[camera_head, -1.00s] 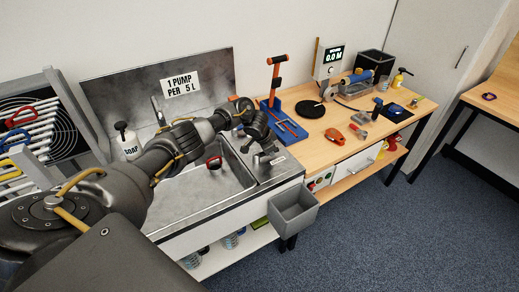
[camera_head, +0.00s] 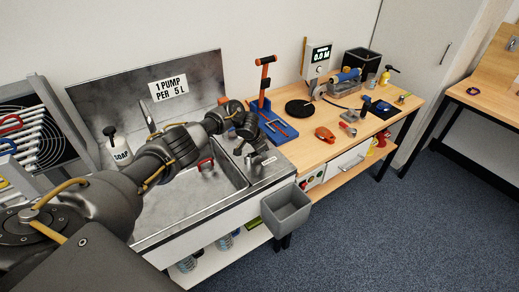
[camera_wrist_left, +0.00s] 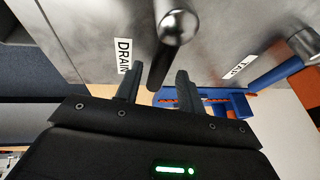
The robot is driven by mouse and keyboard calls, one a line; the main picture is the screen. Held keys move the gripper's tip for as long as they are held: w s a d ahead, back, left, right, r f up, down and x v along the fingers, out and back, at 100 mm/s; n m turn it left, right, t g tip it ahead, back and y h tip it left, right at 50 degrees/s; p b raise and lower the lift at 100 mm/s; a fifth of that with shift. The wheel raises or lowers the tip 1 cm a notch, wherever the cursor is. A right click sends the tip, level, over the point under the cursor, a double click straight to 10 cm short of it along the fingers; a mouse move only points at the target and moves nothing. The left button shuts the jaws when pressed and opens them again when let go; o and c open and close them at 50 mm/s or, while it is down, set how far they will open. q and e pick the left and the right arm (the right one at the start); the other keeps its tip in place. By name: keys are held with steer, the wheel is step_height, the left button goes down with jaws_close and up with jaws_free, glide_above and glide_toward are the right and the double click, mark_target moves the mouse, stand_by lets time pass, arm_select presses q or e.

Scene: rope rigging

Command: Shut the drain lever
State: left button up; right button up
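The drain lever (camera_wrist_left: 178,28) shows in the left wrist view as a round metal end with a dark bar running down from it. The "DRAIN" label (camera_wrist_left: 123,56) is beside it on the metal deck. My left gripper (camera_wrist_left: 158,72) is open, its two fingers apart, with the lever's dark bar reaching between the fingertips. I cannot tell whether either finger touches it. In the head view my left gripper (camera_head: 246,132) is over the sink's right deck, partly hiding the lever. My right gripper is not in view.
The steel sink (camera_head: 195,205) holds a red-handled thing (camera_head: 206,165). A blue stand with an orange-topped post (camera_head: 264,88) is close beyond the gripper. A grey bin (camera_head: 286,208) hangs at the front corner. The wooden bench (camera_head: 310,140) continues to the right with tools on it.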

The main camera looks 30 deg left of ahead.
arm_select(q)
steer(key=shift+r, duration=0.15)
steer(key=shift+s+d+r, duration=0.1)
steer(key=shift+s+r, duration=0.05)
steer(key=shift+r, duration=0.1)
steer(key=v, duration=1)
